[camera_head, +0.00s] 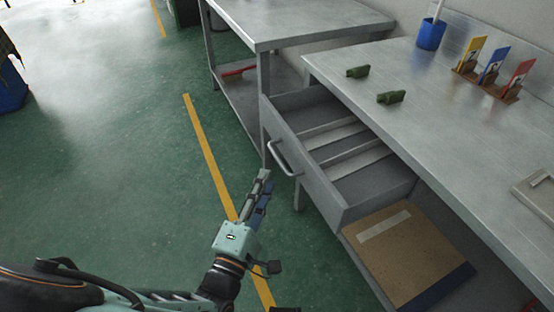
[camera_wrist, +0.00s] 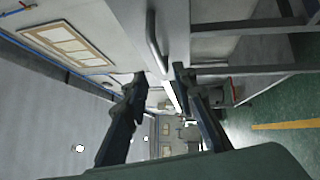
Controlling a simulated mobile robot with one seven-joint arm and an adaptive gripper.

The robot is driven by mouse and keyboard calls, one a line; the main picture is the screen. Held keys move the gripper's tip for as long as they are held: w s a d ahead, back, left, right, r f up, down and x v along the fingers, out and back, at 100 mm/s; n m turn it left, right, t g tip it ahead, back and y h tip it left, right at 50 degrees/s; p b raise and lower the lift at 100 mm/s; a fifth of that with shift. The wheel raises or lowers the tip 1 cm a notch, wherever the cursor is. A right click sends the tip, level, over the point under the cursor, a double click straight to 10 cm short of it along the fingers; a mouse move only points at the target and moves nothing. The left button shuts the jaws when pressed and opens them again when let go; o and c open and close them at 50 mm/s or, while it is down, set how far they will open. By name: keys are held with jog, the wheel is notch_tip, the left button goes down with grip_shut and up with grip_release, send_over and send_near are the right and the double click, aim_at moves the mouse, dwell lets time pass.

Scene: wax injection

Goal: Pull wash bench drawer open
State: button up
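The wash bench drawer (camera_head: 325,195) stands well out from under the bench top, its grey interior with raised strips showing and empty. Its bar handle (camera_head: 280,158) is on the front panel. My gripper (camera_head: 265,178) is just left of the handle and drawer front in the head view, pointing up in the picture.
The bench top (camera_head: 430,125) carries two green pieces (camera_head: 390,97), a blue cup (camera_head: 431,34) and coloured cards in a holder (camera_head: 487,85). A brown board (camera_head: 400,270) lies on the shelf below the drawer. A second table (camera_head: 300,20) stands behind.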

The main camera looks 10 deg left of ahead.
aim_at(277, 156)
jog(key=b+x, duration=0.1)
jog(key=x, duration=0.7)
jog(key=shift+w, duration=0.2)
grip_shut()
